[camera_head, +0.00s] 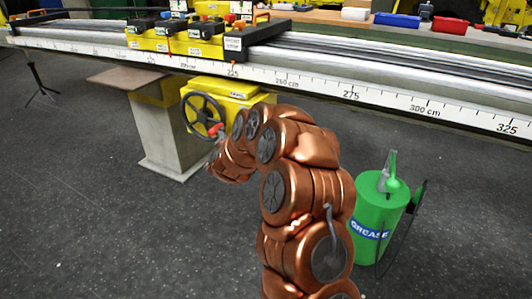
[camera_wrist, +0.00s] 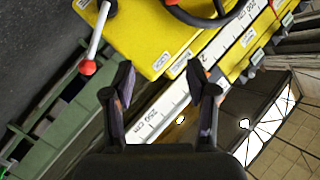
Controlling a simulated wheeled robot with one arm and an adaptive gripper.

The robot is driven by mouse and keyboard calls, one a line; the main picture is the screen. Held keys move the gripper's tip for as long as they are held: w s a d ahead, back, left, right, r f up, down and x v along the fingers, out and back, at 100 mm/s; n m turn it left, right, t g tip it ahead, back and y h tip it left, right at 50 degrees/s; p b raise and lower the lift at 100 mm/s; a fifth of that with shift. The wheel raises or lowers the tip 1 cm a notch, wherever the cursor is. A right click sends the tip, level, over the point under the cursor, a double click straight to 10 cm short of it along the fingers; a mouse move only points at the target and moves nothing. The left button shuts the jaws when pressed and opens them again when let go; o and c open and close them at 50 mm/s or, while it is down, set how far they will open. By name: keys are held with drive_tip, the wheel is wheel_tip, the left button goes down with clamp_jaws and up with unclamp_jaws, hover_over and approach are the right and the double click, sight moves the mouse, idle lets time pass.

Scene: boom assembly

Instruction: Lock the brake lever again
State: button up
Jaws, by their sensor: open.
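The brake lever (camera_wrist: 97,36) shows in the wrist view as a pale rod ending in a red knob (camera_wrist: 88,67). It stands at the upper left, beside the yellow housing (camera_wrist: 140,30). A dark handwheel rim (camera_wrist: 205,18) crosses the top of that view. My gripper (camera_wrist: 160,78) is open and empty, its two fingers apart below the housing. The knob lies left of the left finger, with a gap between them in the picture. In the head view the yellow housing (camera_head: 238,97) carries the handwheel (camera_head: 203,114), and a red knob (camera_head: 215,130) shows close by. My arm hides part of the housing there.
The long scaled beam (camera_head: 390,98) runs across the head view above the housing. A concrete pillar (camera_head: 165,135) stands under it at the left. A green grease can (camera_head: 378,220) stands right of my arm. The dark floor at the left front is clear.

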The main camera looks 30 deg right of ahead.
drive_tip(key=s+d+f+m+g+h+b, duration=0.2)
drive_tip(key=s+d+f+m+h+b, duration=0.15)
drive_tip(key=d+f+h, duration=0.55)
drive_tip(key=shift+w+d+r+m+y+b, duration=0.15)
drive_tip(key=shift+w+d+y+b, duration=0.3)
drive_tip(key=shift+w+d, duration=0.75)
drive_tip(key=shift+w+d+r+y+b, duration=0.15)
drive_tip(key=shift+w+d+y+b, duration=0.3)
drive_tip(key=shift+w+d, duration=0.7)
drive_tip(key=shift+w+d+r+m+y+b, duration=0.15)
drive_tip(key=shift+w+d+y+b, duration=0.45)
drive_tip(key=shift+d, duration=1.05)
drive_tip(key=shift+w, duration=0.1)
drive_tip(key=shift+c, duration=0.4)
clamp_jaws()
